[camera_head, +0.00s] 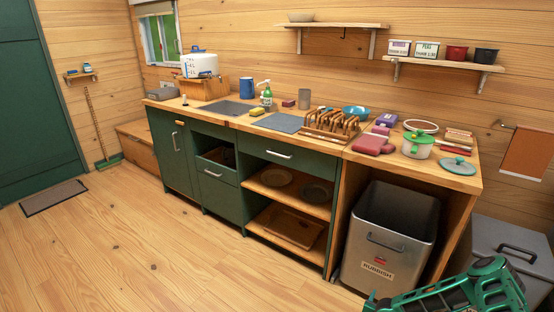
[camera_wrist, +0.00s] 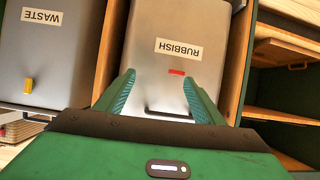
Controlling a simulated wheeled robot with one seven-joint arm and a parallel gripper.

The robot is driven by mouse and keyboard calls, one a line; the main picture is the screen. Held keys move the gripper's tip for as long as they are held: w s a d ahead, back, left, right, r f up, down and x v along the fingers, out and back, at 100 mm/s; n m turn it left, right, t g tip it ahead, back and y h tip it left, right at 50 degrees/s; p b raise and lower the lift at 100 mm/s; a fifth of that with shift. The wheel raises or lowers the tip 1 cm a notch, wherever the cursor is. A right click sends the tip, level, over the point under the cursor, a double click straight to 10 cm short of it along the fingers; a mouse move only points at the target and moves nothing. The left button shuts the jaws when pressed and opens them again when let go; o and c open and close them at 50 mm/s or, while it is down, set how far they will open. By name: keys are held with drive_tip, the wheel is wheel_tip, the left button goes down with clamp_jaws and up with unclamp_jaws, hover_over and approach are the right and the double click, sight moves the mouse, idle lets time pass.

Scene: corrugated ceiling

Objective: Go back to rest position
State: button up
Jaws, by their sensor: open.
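My gripper shows in the wrist view (camera_wrist: 158,95) with its two teal fingers spread apart and nothing between them. It points toward the front of the metal bin labelled "RUBBISH" (camera_wrist: 165,22), whose dark handle and red mark show between the fingers. I cannot tell whether the fingers touch the bin. In the head view my green arm (camera_head: 455,293) is at the lower right, in front of and below the rubbish bin (camera_head: 397,219). The fingertips are not clear in that view.
The rubbish bin stands under the wooden counter's (camera_head: 466,181) right end. A grey bin (camera_head: 508,245) is right of it; the wrist view shows a bin labelled "WASTE" (camera_wrist: 45,55). Green cabinets (camera_head: 228,198) run left. The wooden floor (camera_head: 150,240) at front left is clear, apart from a doormat (camera_head: 53,197).

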drive_tip(key=w+d+r+n+g+y, duration=0.15)
drive_tip(key=d+r, duration=0.25)
drive_tip(key=r, duration=0.4)
drive_tip(key=w+d+r+n+g+y, duration=0.15)
drive_tip(key=d+r, duration=0.25)
drive_tip(key=r, duration=0.5)
drive_tip(key=s+d+r+g, duration=0.2)
drive_tip(key=s+r, duration=0.2)
drive_tip(key=r, duration=0.5)
drive_tip(key=s+d+r+g, duration=0.15)
drive_tip(key=s+r, duration=0.35)
drive_tip(key=r, duration=0.5)
drive_tip(key=s+a+r+m+g, duration=0.2)
drive_tip(key=s+a+r+g, duration=0.15)
drive_tip(key=s+r, duration=1.15)
drive_tip(key=s+a+r+y, duration=0.2)
drive_tip(key=s+a, duration=0.3)
drive_tip(key=s, duration=0.4)
drive_tip(key=s+a+r+m+g+y, duration=0.1)
drive_tip(key=s+a+r+y, duration=0.1)
drive_tip(key=s+a, duration=0.4)
drive_tip(key=s+r, duration=0.1)
drive_tip(key=s, duration=0.3)
drive_tip(key=shift+w, duration=0.1)
